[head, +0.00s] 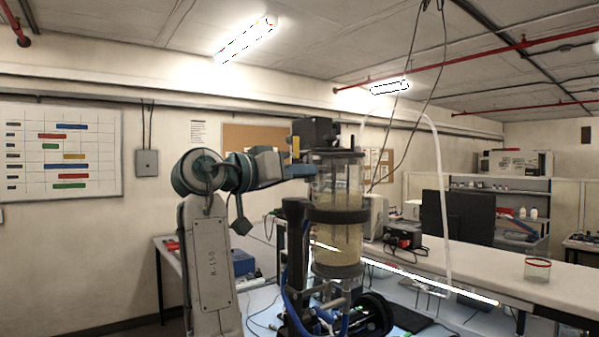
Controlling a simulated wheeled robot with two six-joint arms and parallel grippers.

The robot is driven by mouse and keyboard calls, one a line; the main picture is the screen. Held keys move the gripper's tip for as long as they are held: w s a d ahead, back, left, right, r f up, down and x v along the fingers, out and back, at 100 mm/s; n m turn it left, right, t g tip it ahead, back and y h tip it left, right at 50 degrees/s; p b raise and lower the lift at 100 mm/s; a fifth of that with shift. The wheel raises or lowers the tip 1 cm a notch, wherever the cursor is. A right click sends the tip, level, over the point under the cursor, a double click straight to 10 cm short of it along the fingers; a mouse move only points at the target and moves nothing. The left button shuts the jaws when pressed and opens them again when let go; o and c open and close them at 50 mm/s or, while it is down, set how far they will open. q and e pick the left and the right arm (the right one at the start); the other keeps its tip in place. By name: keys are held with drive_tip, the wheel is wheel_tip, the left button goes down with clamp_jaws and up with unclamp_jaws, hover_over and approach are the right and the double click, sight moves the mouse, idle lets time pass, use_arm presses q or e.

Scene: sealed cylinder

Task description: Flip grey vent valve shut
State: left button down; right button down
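A clear upright cylinder (337,243) with cloudy yellowish contents stands in the middle of the head view. A dark band circles it, joined to a black bracket (297,210) on its left. A dark box (315,133) with a yellow tab sits at its top. Grey fittings show below its base, but I cannot make out the grey vent valve or its position. My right gripper seems to be the dark and blue part (328,316) low beside a black round joint; its fingers are unclear. I cannot make out my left gripper's fingers among the dark parts and blue hoses.
A pale, teal-jointed arm marked K-150 (220,262) rises at left, its grey-blue end reaching the cylinder's upper left side. A white bench (480,278) at right holds a red-rimmed jar (537,269). A pale hose (440,190) arches behind the cylinder, with hanging cables nearby.

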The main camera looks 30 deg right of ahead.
drive_tip(key=m+b, duration=0.2)
drive_tip(key=m, duration=0.1)
drive_tip(key=shift+w, duration=0.25)
drive_tip(key=c, duration=1.4)
unclamp_jaws()
drive_tip(key=shift+c, duration=0.2)
drive_tip(key=a+b, duration=0.5)
drive_tip(key=a, duration=0.5)
drive_tip(key=shift+s+a, duration=0.35)
drive_tip(key=shift+a, duration=0.05)
